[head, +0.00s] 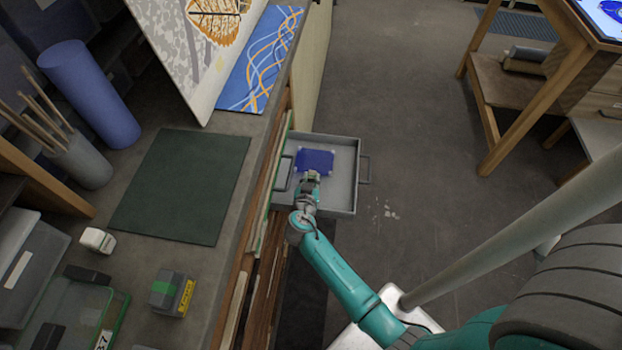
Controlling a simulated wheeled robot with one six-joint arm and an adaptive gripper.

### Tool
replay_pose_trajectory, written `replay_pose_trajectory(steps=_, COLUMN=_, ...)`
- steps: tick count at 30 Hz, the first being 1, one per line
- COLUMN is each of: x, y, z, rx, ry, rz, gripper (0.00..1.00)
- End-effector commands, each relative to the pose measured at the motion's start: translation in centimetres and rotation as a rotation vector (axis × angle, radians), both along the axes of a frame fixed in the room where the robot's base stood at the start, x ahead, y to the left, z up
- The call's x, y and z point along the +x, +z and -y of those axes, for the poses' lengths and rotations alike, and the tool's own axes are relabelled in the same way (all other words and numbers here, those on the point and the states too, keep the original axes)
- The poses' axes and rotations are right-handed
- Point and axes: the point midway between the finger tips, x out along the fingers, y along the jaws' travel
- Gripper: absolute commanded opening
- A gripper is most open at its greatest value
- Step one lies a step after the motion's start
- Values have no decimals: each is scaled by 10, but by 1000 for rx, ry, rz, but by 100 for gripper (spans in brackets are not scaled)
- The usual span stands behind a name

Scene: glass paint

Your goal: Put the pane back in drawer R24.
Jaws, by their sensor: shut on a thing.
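A grey drawer (344,188) stands pulled out from the cabinet below the bench top, with a handle on its right side. A dark blue pane (316,158) with pale corners is inside the drawer's outline, toward its upper middle. My gripper (313,174) is over the drawer and shut on the pane's near edge. From this view I cannot tell whether the pane rests on the drawer floor or hangs a little above it. No drawer label is readable.
The bench holds a dark green mat (182,186), a blue cylinder (90,95), a pot of sticks (75,158), a small grey and yellow box (170,293) and leaning patterned panels (258,60). A wooden table (540,85) stands at the upper right.

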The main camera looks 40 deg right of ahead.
Motion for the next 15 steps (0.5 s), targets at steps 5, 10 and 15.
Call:
replay_pose_trajectory(steps=5, x=-1, y=-6, z=0, rx=3, ry=-1, rz=-4, gripper=0)
replay_pose_trajectory(steps=10, x=-3, y=-8, z=-1, rx=5, ry=-1, rz=-8, gripper=51)
replay_pose_trajectory(steps=15, x=-4, y=-10, z=-1, rx=7, ry=-1, rz=-9, gripper=51)
